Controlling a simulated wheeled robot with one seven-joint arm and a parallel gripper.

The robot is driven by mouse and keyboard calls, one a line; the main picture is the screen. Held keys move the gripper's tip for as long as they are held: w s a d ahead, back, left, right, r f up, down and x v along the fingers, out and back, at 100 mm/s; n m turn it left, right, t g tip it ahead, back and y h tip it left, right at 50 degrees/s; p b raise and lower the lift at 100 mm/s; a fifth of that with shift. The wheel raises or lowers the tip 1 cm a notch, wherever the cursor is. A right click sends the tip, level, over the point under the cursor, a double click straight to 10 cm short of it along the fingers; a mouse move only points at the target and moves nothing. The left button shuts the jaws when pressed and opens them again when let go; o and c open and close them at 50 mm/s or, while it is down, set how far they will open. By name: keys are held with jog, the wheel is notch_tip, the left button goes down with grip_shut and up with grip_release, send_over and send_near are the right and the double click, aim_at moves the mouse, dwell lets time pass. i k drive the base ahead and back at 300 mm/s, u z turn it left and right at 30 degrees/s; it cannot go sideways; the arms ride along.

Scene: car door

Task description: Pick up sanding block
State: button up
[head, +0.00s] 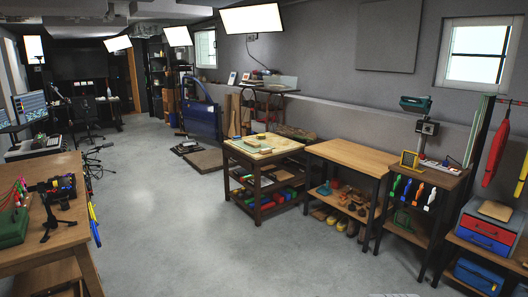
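I cannot make out a sanding block for certain. The small wooden workbench (238,151) in the middle has a few small flat items on its top, too small to name. A blue car door (201,119) stands upright farther back, near the wall. Small things lie on the floor by it, too small to tell apart. My gripper is not in view.
A wooden table (340,151) with a bare top stands right of the workbench. A desk with a tripod device (56,205) is at the left. Red and blue toolboxes (490,233) are at the far right. The grey floor (190,230) between is clear.

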aim_at(264, 151)
jog(key=z, duration=0.35)
jog(key=i, duration=4.55)
jog(key=u, duration=0.9)
jog(key=i, duration=1.15)
jog(key=u, duration=1.7)
jog(key=i, duration=1)
jog(key=u, duration=0.65)
